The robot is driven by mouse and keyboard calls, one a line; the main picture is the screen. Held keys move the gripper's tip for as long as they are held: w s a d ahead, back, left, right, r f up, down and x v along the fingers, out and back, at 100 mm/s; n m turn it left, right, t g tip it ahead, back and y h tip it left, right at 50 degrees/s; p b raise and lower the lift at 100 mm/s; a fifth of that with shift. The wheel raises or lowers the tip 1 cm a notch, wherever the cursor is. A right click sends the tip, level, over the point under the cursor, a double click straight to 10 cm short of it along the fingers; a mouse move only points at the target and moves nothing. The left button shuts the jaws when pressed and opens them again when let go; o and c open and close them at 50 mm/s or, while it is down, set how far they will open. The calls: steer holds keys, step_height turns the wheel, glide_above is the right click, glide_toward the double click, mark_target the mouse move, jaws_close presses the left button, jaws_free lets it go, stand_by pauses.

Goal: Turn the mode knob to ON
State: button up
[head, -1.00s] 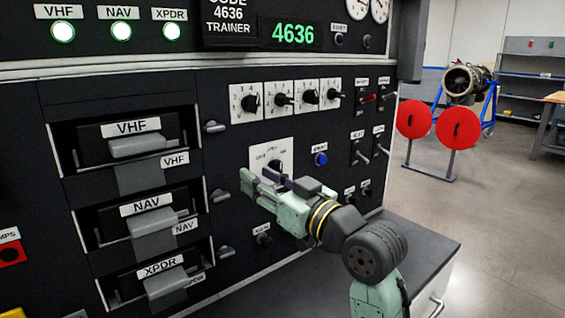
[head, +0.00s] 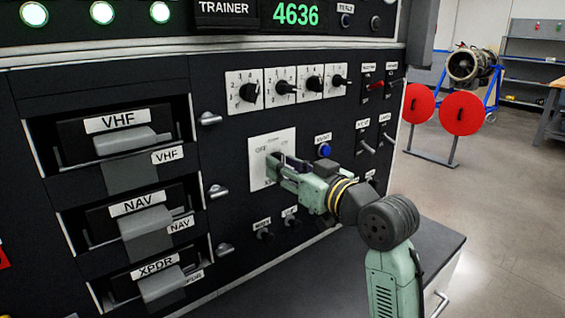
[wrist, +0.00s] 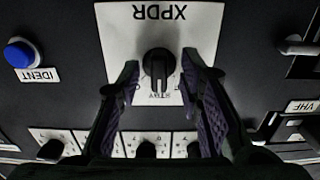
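The mode knob (wrist: 158,68) is a black round knob with a raised grip bar on a white plate (wrist: 119,22). The plate carries XPDR lettering, upside down in the wrist view. The grip bar stands about upright in that view, near a small label that looks like STBY. My gripper (wrist: 160,70) is open, with one purple-padded finger on each side of the knob and a visible gap on both sides. In the head view my gripper (head: 277,168) is at the white plate (head: 259,150) and hides the knob.
A blue IDENT button (head: 324,150) sits to the right of the plate. A row of small black selector knobs (head: 285,87) is above, and two small knobs (head: 290,222) are below. Handled VHF, NAV and XPDR units (head: 140,222) are at left. Toggle switches (head: 367,146) are at right.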

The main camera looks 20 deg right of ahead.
steer(key=shift+w+a, duration=0.15)
steer(key=shift+w, duration=0.45)
steer(key=shift+c, duration=0.4)
jaws_close()
